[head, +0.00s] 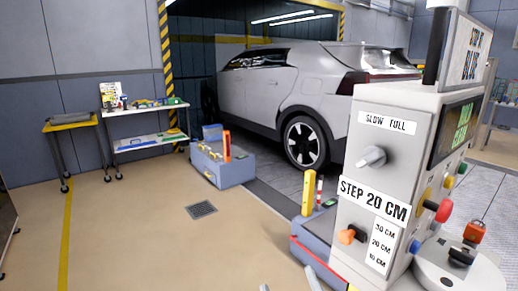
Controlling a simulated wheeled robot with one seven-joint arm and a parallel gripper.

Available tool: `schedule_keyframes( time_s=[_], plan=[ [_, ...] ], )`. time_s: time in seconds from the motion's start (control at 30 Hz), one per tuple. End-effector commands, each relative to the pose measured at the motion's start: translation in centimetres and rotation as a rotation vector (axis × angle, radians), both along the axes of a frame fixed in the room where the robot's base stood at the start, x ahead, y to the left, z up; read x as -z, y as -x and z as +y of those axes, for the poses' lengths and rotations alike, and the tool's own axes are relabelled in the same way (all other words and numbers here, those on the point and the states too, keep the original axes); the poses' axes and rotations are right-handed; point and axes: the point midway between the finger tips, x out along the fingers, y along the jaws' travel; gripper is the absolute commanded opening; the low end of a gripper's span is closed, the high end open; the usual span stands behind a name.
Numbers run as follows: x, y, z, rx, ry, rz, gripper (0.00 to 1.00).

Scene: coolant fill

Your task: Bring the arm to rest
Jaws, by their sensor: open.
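Two pale grey tips at the bottom edge, left of the console, look like the fingers of my gripper (289,284). They stand apart, with nothing visible between them. The rest of my gripper and arm is cut off below the picture, so its pose is hidden.
A control console (350,150) with knobs, buttons and a "STEP 20 CM" label stands close at right. A silver car (265,95) is behind it. A grey-blue box unit (222,168), a work table (146,139) and a cart (70,123) stand left. The floor at left is clear.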

Motion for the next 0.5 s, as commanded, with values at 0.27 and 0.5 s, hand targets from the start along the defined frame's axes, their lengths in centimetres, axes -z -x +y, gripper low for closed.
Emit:
schedule_keyframes(
  time_s=[0.27,0.5],
  plan=[
    [5.1,9.1,-4.1,-0.061,-0.177,0.07,0.69],
    [7.3,16.8,-8.0,-0.037,-0.321,0.14,0.69]
  ],
)
